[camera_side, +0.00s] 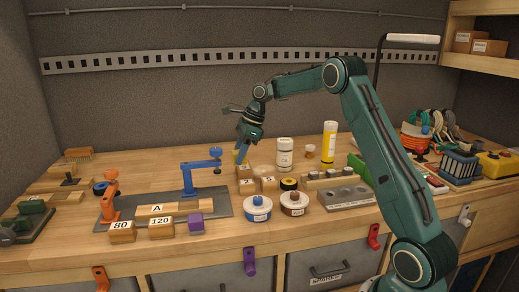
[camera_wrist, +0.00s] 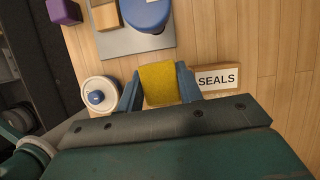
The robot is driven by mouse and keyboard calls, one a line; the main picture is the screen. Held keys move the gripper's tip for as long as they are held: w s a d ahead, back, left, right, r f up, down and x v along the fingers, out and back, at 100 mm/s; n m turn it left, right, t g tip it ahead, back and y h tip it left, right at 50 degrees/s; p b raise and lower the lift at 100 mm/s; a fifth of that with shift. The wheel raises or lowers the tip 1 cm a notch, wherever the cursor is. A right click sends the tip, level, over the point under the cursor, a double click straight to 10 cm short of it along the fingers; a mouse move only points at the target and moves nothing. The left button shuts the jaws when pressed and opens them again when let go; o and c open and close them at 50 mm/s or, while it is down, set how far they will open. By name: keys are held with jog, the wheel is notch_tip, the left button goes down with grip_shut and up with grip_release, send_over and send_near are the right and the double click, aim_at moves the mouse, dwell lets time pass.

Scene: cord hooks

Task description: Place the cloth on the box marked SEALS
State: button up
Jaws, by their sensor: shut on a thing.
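My gripper (camera_wrist: 160,90) is shut on a folded yellow cloth (camera_wrist: 159,84), which sits between its two blue fingers in the wrist view. The box marked SEALS (camera_wrist: 217,79) is just right of the right finger in that view, its label readable and its lower part hidden by my gripper. In the side view my gripper (camera_side: 242,147) points down over a group of small wooden boxes, and a bit of the yellow cloth (camera_side: 236,156) shows at the fingers. The SEALS label cannot be read there. I cannot tell how high the cloth is above the bench.
A blue clamp (camera_side: 203,168) stands on a grey plate left of my gripper. A white bottle (camera_side: 285,154) and a yellow tube (camera_side: 329,142) stand to the right. Two round tins, blue-banded (camera_side: 257,209) and brown (camera_side: 294,204), are in front. Bare bench lies behind the clamp.

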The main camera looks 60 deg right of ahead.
jog(key=w+d+r+m+t+h, duration=0.1)
jog(key=w+d+r+m+h, duration=0.15)
jog(key=d+m, duration=0.3)
send_over(241, 168)
jog(key=s, duration=0.1)
jog(key=shift+s+d+f+n+y, duration=0.1)
jog(key=shift+f+n+y, duration=0.1)
jog(key=shift+f, duration=0.75)
jog(key=shift+s+d+f+n+y, duration=0.1)
jog(key=shift+f+y, duration=0.05)
jog(key=shift+f, duration=0.75)
jog(key=shift+f, duration=0.1)
jog(key=shift+f, duration=1.9)
jog(key=shift+f, duration=0.15)
jog(key=o, duration=1)
jog(key=v, duration=1.2)
jog(key=shift+s, duration=0.1)
